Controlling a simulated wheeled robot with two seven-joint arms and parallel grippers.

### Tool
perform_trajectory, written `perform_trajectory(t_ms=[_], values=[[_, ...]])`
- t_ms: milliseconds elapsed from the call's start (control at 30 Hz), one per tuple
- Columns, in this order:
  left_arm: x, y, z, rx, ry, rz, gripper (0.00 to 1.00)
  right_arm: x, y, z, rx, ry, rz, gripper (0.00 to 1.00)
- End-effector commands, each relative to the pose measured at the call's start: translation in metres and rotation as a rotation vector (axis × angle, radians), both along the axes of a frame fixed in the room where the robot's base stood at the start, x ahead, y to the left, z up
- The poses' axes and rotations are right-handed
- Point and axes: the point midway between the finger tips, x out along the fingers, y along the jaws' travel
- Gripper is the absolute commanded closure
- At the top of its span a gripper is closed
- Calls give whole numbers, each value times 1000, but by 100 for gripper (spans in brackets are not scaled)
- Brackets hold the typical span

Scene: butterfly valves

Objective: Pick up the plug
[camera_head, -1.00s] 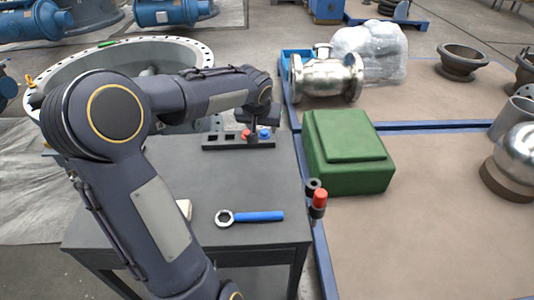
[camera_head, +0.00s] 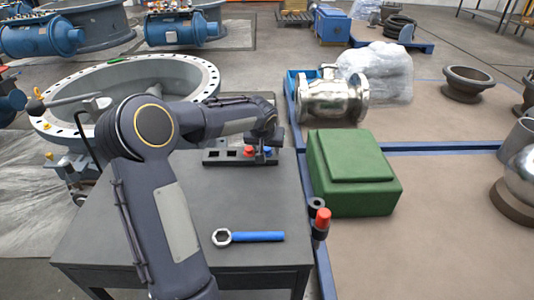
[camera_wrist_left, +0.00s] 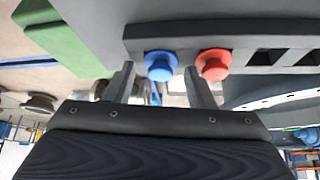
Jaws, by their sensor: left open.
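A dark rack (camera_head: 212,157) with square slots stands at the far edge of the grey table. It holds a red plug (camera_head: 248,152) and a blue plug (camera_head: 267,150); its other two slots are empty. My left gripper (camera_head: 261,149) is at the rack's right end, by the blue plug. In the left wrist view, its fingers (camera_wrist_left: 161,82) are open and empty. The blue plug (camera_wrist_left: 160,65) shows between the fingertips, and the red plug (camera_wrist_left: 213,64) shows just by the right finger. I cannot tell whether a finger touches either plug. My right gripper is out of view.
A blue-handled ring wrench (camera_head: 250,236) lies on the table (camera_head: 240,200). A green box (camera_head: 352,175) stands right of the table, with a red-capped post (camera_head: 321,222) by the edge. A large flanged ring (camera_head: 75,80) is behind my left arm.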

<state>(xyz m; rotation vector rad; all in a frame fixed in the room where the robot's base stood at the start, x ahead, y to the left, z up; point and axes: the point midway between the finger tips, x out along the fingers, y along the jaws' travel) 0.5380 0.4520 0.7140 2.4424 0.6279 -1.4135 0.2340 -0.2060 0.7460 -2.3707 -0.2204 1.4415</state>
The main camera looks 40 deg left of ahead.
Motion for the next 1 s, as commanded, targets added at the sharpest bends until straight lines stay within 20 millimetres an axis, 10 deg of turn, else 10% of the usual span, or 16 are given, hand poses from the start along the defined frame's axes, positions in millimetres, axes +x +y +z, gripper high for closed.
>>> perform_trajectory(t_ms=[333,1000], values=[[0,0,0,0,1,0,90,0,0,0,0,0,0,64],[-5,6,42,3,-1,5,90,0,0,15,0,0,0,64]])
